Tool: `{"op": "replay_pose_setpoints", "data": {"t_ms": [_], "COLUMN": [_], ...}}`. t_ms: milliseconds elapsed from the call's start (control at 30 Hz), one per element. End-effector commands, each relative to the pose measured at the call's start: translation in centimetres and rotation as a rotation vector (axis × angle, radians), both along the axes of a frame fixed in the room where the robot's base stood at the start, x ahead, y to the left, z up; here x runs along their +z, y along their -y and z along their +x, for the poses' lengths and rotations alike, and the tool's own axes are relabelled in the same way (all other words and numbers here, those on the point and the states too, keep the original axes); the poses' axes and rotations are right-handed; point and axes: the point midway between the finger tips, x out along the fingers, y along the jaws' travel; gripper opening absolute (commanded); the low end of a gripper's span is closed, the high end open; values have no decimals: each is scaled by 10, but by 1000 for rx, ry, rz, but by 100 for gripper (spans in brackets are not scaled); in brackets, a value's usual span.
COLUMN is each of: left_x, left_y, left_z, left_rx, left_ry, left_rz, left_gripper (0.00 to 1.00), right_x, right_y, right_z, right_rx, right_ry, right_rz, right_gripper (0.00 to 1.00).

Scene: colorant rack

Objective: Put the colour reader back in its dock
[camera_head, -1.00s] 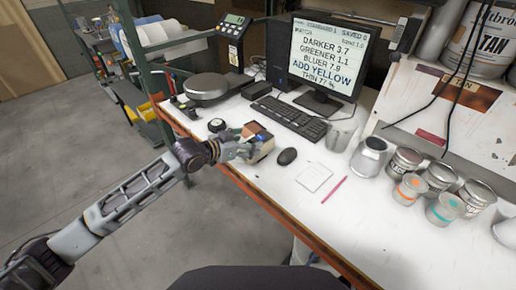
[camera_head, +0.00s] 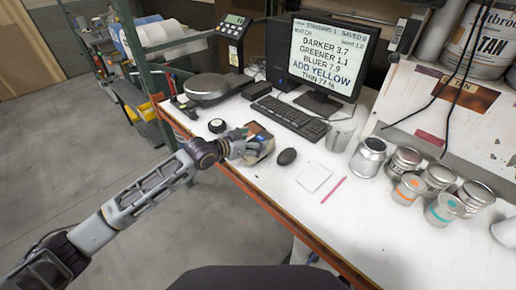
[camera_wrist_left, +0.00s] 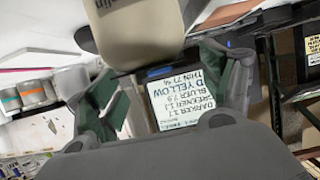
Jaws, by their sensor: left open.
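My left gripper (camera_head: 245,146) is open at the bench's front edge, beside a small tan box-like thing (camera_head: 264,154) with a dark and blue top. The gripper partly hides it. In the left wrist view a cream, rounded body (camera_wrist_left: 140,35) is close in front of the open fingers (camera_wrist_left: 158,75); it may be the colour reader, but I cannot tell for sure. A small round black-and-white thing (camera_head: 217,126) stands left of the gripper; I cannot tell whether it is the dock. My right gripper is not in view.
A dark mouse (camera_head: 287,156), a keyboard (camera_head: 290,117) and a monitor (camera_head: 327,58) are close by. A scale (camera_head: 206,87) stands at the back left. Several cans (camera_head: 404,163) stand at the right. The white bench (camera_head: 295,210) is clear near its front.

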Motion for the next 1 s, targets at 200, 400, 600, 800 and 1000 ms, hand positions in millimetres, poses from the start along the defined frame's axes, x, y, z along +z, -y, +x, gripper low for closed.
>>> {"op": "replay_pose_setpoints", "data": {"t_ms": [200, 400, 600, 800, 1000], "left_x": [-7, -10, -11, -11, -11], "left_y": [13, 18, 17, 17, 17], "left_z": [12, 17, 17, 17, 17], "left_rx": [0, 0, 0, 0, 0], "left_ry": [-1, -1, -1, -1, -1], "left_rz": [-1, -1, 1, 1, 1], "left_gripper": [80, 80, 80, 80, 61], "right_x": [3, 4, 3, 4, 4], "right_y": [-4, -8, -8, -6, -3], "right_z": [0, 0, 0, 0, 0], "right_rx": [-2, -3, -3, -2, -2], "right_ry": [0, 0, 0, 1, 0], "right_rz": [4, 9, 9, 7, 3], "right_gripper": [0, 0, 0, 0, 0]}}
